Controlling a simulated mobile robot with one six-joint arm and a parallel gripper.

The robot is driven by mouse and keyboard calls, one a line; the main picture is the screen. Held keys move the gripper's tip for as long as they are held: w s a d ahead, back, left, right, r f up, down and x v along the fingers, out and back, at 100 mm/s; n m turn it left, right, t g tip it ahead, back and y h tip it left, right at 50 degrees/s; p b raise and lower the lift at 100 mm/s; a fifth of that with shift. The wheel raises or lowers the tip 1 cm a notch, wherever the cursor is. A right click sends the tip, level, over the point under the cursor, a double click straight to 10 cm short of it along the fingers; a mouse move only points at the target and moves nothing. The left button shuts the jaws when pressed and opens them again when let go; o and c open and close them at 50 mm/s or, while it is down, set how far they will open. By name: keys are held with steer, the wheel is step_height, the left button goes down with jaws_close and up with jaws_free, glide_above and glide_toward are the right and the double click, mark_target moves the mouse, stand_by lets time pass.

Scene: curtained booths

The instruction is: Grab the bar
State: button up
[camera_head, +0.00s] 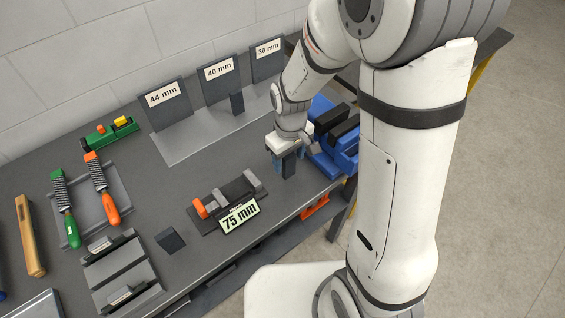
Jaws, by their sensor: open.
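My gripper (287,163) points down over the right part of the bench, just left of the blue vise (325,157). Its dark fingers are open; whether anything stands between them is too small to tell. Which thing is the bar is not clear. A small dark upright block (237,103) stands before the 40 mm board. Another dark block (170,240) lies on the bench near the front. A dark fixture with an orange knob and grey pieces (227,200) sits left of my gripper, behind a 75 mm sign (240,216). My arm hides part of the vise.
Boards marked 44 mm (164,103), 40 mm (219,77) and 36 mm (267,59) stand at the back on a grey plate. Bare bench (195,172) lies between plate and fixture.

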steer(key=shift+f, duration=0.8)
jaws_close()
